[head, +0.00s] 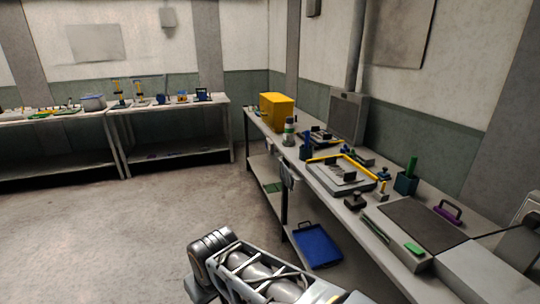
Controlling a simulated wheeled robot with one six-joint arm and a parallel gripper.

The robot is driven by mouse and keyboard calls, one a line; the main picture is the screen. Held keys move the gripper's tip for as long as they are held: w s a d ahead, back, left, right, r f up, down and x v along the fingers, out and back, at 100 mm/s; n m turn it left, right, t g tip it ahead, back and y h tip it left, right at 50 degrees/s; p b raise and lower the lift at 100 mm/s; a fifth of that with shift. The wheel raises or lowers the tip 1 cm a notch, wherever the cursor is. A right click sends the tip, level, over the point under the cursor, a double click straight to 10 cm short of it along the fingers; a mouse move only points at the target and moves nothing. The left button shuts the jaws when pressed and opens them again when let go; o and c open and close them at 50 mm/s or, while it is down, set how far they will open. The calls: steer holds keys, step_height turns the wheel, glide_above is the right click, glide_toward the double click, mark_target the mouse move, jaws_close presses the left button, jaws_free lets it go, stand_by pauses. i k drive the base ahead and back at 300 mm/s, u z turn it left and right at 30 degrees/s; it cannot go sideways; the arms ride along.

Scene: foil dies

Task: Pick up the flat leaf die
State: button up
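I cannot tell the flat leaf die apart from the other small items at this distance. Several small dark and blue pieces lie on the right-hand workbench (309,164), around a grey tray (341,189) with a yellow bar along its back. My arm shows at the bottom middle of the head view, beside the bench on its left. My gripper is not visible in the head view.
A yellow box (277,111) stands at the bench's far end, with a bottle (289,132) nearer. A dark mat (423,223) and a teal holder (405,183) are nearer right. A blue tray (317,245) is on the lower shelf. Open floor lies left.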

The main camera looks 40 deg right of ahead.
mark_target(341, 174)
steer(key=z, duration=0.15)
steer(key=i, duration=2.25)
steer(key=z, duration=1.1)
steer(key=i, duration=1.05)
steer(key=z, duration=1.8)
steer(key=i, duration=0.8)
steer(key=z, duration=0.5)
